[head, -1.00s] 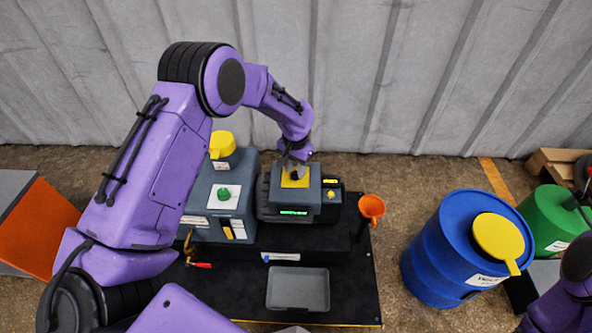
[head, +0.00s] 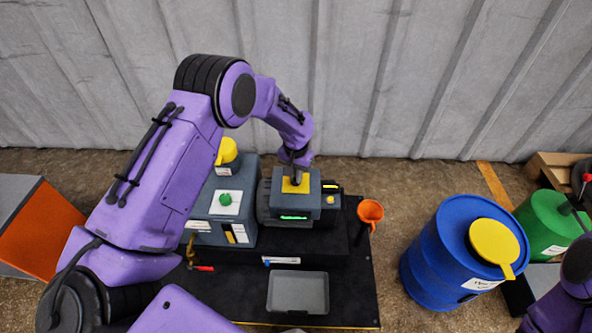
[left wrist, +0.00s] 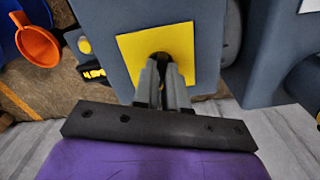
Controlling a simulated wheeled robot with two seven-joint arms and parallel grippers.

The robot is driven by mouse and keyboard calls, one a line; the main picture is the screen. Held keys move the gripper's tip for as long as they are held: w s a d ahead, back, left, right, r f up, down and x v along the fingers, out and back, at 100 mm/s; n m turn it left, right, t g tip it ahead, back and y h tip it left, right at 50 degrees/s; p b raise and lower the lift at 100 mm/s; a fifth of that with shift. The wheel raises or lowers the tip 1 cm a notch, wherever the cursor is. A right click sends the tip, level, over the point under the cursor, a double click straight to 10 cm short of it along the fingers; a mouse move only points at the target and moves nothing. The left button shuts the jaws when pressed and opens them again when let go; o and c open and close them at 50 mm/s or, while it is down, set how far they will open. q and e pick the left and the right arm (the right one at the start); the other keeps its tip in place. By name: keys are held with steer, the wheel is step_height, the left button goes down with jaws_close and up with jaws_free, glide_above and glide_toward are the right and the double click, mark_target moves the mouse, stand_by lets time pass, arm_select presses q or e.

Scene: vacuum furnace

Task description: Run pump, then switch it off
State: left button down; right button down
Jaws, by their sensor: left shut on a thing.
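The pump (head: 312,214) is a dark grey block with a yellow plate (head: 303,185) on top and a lit green display (head: 294,217) on its front. In the left wrist view the yellow plate (left wrist: 185,50) surrounds a small dark switch (left wrist: 160,56), mostly hidden by the fingers. My left gripper (head: 296,177) reaches down from above onto this plate. In the left wrist view its two fingers (left wrist: 161,66) are close together, shut on the dark switch. Of my right side only a purple arm part shows at the lower right edge.
Left of the pump stands a grey unit (head: 243,172) with a green button (head: 226,199). An orange funnel (head: 370,211) is at the right. A grey tray (head: 298,313) lies in front on the black bench. A blue drum (head: 428,264) and a green drum (head: 540,219) stand at the right.

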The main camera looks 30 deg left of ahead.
arm_select(q)
steer(key=n+p, duration=0.2)
steer(key=shift+r+n+p, duration=0.3)
steer(key=shift+p, duration=0.1)
steer(key=shift+f+n+p, duration=0.1)
steer(key=shift+n+p, duration=0.5)
steer(key=shift+n, duration=0.3)
steer(key=n+p, duration=0.1)
steer(key=n, duration=0.1)
steer(key=shift+n, duration=0.3)
steer(key=shift+f+n+p, duration=0.15)
steer(key=shift+n+p, duration=0.25)
steer(key=shift+n, duration=1.1)
steer(key=c, duration=1.2)
jaws_free()
step_height(320, 180, up, 10)
steer(key=shift+r+p, duration=0.25)
steer(key=shift+p, duration=0.5)
